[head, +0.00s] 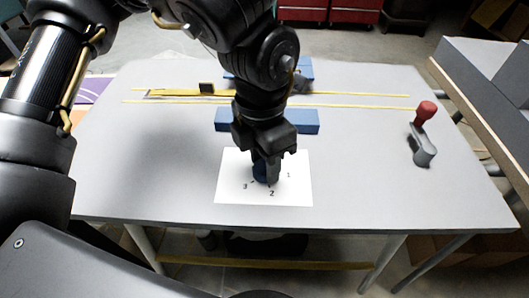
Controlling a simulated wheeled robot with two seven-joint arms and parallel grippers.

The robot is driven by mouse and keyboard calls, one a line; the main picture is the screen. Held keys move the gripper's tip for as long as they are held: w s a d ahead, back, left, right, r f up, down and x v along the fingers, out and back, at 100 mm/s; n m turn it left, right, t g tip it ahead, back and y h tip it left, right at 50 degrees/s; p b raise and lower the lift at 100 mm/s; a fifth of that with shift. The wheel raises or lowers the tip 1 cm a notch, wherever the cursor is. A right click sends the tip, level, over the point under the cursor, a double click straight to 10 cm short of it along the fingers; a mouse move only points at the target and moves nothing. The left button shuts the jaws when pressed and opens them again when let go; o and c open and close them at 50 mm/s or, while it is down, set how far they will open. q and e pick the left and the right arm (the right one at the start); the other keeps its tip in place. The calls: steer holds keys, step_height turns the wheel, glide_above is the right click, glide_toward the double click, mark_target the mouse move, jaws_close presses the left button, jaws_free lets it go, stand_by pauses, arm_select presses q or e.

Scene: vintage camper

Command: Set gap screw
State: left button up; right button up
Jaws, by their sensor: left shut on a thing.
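A white sheet (228,188) lies on the grey table and carries the printed numbers 1, 2 and 3. A dark blue knob (259,172), which looks like the gap screw, stands at the middle of the sheet, between the numbers. My left gripper (267,178) points down over the sheet and is shut on the knob. The fingers cover much of the knob, so any pointer on it is hard to make out. My right gripper is not in view.
Behind the sheet is a blue block (304,121), partly hidden by my arm. Yellow rails (360,95) run across the table behind it. A grey tool with a red knob (425,112) stands at the right. The table's front and left areas are clear.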

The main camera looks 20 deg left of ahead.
mark_target(264, 162)
arm_select(q)
steer(key=m+p, duration=0.1)
steer(key=m, duration=0.3)
steer(key=shift+m, duration=0.4)
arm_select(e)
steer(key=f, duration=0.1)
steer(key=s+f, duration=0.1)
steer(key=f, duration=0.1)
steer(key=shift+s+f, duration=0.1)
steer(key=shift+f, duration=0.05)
arm_select(q)
steer(key=o, duration=1)
steer(key=shift+c, duration=0.2)
steer(key=shift+r, duration=0.35)
step_height(264, 162, up, 10)
steer(key=p, duration=0.1)
steer(key=shift+w+a+p, duration=0.15)
steer(key=shift+w+p, duration=0.2)
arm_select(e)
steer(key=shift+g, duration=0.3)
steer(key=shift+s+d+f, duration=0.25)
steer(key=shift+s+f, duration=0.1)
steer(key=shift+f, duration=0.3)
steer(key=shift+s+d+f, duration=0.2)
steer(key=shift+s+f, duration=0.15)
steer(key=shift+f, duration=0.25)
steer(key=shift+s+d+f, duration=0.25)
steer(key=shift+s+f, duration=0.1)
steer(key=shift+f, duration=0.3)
